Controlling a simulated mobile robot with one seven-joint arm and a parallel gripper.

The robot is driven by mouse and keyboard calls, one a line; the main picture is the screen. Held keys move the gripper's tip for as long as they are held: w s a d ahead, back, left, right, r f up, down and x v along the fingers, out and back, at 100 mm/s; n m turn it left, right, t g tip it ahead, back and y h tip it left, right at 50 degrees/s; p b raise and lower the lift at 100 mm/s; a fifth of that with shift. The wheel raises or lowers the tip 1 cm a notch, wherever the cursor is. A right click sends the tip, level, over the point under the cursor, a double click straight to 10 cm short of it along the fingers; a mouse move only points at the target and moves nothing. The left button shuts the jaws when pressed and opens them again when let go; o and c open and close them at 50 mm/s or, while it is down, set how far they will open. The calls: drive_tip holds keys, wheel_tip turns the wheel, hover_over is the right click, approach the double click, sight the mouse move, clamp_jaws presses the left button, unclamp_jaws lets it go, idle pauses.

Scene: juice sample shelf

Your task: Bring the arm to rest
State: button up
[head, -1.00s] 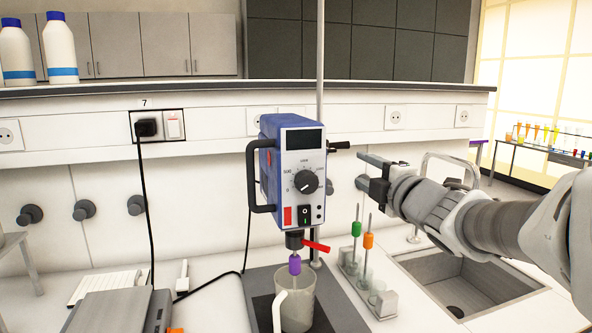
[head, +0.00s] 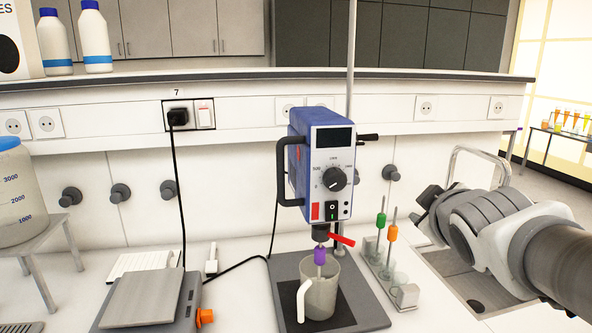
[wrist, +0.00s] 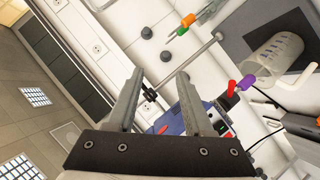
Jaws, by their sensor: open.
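My gripper (wrist: 160,98) is open and empty in the wrist view, its two fingers spread apart with the blue stirrer motor beyond them. In the head view my gripper (head: 428,203) is at the right, above the sink and apart from the stirrer. The blue stirrer motor (head: 330,160) hangs on its rod in the middle of the head view. A shaft with a purple collar (head: 320,256) hangs below it into a clear beaker (head: 321,290). The beaker, tilted by the camera roll, also shows in the wrist view (wrist: 275,58).
A rack (head: 402,294) with orange and green stirring shafts stands right of the stirrer. The sink (head: 480,302) lies under my arm. A scale (head: 142,298) and a stool with a large container (head: 18,195) are at the left. A shelf runs behind.

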drive_tip(key=s+a+f+m+g+y+p, duration=0.1)
drive_tip(key=s+a+f+m+g, duration=0.3)
drive_tip(key=s, duration=0.5)
drive_tip(key=s+a+f+m+g+y+p, duration=0.1)
drive_tip(key=s+a+f+m+g+p, duration=0.1)
drive_tip(key=s, duration=0.7)
wheel_tip(320, 180, down, 2)
drive_tip(key=shift+a+m+g+y, duration=0.3)
drive_tip(key=shift+a+m+g, duration=0.55)
drive_tip(key=shift+m+g, duration=0.05)
